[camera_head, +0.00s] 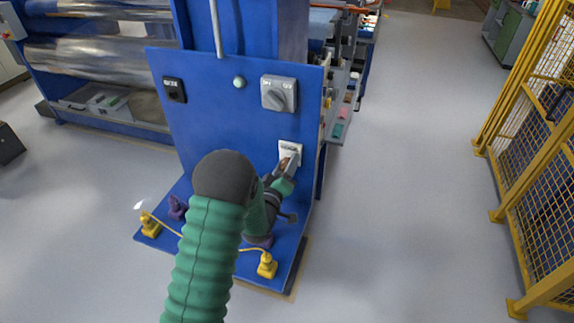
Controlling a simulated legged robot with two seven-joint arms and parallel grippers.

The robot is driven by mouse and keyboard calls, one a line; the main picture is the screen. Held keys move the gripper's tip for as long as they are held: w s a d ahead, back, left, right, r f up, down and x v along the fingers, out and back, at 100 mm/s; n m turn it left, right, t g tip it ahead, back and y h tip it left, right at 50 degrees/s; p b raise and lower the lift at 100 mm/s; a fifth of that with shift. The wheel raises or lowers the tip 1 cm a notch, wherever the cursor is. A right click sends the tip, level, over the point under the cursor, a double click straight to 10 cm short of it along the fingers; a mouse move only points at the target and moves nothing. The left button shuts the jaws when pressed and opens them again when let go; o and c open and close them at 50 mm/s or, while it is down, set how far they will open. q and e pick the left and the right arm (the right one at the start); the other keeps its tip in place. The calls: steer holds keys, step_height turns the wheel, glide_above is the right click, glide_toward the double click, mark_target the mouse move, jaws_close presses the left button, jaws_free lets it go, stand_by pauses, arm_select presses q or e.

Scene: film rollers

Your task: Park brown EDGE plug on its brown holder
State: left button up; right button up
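A white socket (290,149) with a dark label, too small to read surely, is on the right side of the blue upright panel. My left gripper (289,168) reaches up to its lower part, on an arm in a green ribbed sleeve. A small brown piece (283,164), probably the brown plug, shows at the fingertips against the socket. The fingers and wrist cover most of it, so I cannot tell whether they are shut on it. I see no brown holder; my arm hides the middle of the blue base shelf. My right gripper is not in view.
A grey rotary switch (279,93) and a black socket (174,90) are on the panel. A yellow fence (527,140) stands right, beyond clear floor.

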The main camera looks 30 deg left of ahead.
arm_select(q)
jaws_close()
steer(key=o, duration=0.6)
jaws_free()
steer(key=shift+a, duration=0.1)
steer(key=shift+o, duration=0.2)
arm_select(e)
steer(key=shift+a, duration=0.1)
arm_select(q)
steer(key=shift+s, duration=0.1)
steer(key=p+v, duration=0.6)
steer(key=v, duration=1)
steer(key=shift+s+f, duration=0.2)
steer(key=shift+s, duration=0.15)
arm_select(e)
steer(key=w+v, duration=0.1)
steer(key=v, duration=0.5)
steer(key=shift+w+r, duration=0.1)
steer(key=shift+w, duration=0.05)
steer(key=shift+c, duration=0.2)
